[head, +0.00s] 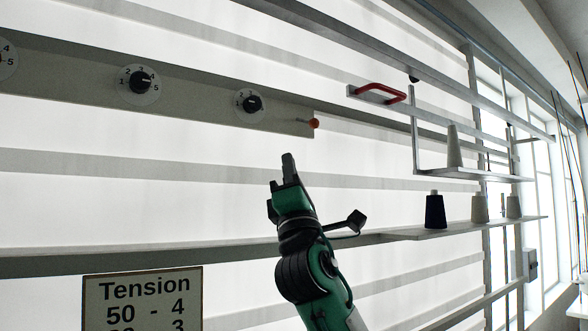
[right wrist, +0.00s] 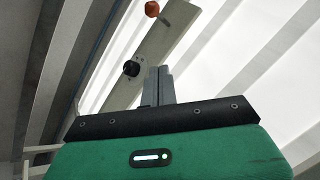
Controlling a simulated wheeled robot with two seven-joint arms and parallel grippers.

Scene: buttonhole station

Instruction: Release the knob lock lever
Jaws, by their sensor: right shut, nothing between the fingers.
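The knob lock lever (head: 313,123) is a short thin rod with an orange-red ball, at the right end of the grey dial panel (head: 200,104). Its ball (right wrist: 152,8) also shows at the top edge of the right wrist view. The nearest black knob (head: 251,103) sits on a white numbered dial, left of the lever; it shows in the right wrist view (right wrist: 131,68) too. My right gripper (head: 288,158) points up, below and a little left of the ball, apart from it. Its fingers (right wrist: 159,80) are together and empty. My left gripper is out of view.
Another dial knob (head: 141,82) is farther left. A red handle (head: 382,93) sits on a bracket to the upper right. Thread cones, one dark (head: 435,212), stand on shelves at right. A Tension sign (head: 142,297) is at lower left. The space between gripper and panel looks clear.

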